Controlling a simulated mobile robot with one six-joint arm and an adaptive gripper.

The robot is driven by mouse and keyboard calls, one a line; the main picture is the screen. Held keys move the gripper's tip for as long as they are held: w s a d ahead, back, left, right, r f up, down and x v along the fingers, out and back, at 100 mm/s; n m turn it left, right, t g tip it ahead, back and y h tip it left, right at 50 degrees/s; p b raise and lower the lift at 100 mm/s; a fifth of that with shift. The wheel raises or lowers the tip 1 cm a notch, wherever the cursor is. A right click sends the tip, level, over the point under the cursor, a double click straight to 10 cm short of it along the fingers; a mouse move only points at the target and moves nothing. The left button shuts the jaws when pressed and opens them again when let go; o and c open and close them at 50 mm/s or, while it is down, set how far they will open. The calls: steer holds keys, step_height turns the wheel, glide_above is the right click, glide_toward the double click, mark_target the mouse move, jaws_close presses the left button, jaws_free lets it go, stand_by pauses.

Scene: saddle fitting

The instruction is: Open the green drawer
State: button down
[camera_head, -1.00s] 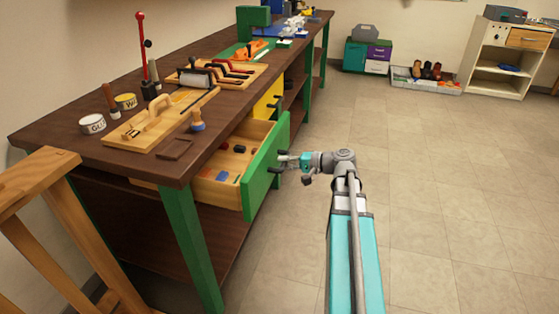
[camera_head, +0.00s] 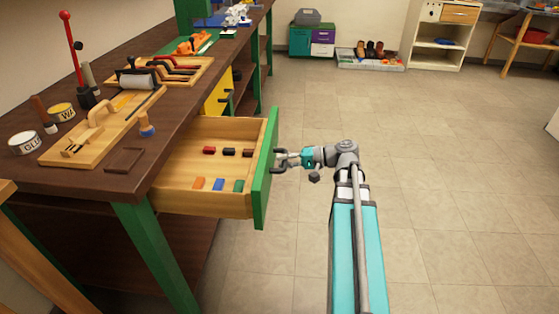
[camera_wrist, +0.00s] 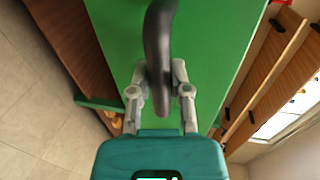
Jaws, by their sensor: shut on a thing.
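The green drawer (camera_head: 264,170) is pulled well out of the workbench, and its wooden inside shows. Its green front fills much of the wrist view (camera_wrist: 222,45). Small blocks lie in it: dark red and black ones (camera_head: 229,152) in one row, orange, blue and green ones (camera_head: 218,185) in another. My gripper (camera_head: 283,160) is shut on the dark curved handle (camera_wrist: 157,35) on the drawer's front. In the wrist view its two fingers (camera_wrist: 160,88) close around the handle from both sides.
The brown workbench (camera_head: 112,187) holds a wooden plane board, cans and tools. A yellow drawer front (camera_head: 218,93) is just beyond the green drawer. A wooden stand (camera_head: 40,255) is at the lower left. The tiled floor (camera_head: 420,190) to the right is clear.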

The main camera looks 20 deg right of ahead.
steer(key=shift+w+d, duration=0.25)
steer(key=shift+d, duration=0.05)
steer(key=shift+a+r, duration=0.1)
steer(key=c, duration=0.6)
jaws_free()
steer(key=shift+a, duration=0.1)
steer(key=shift+s, duration=0.25)
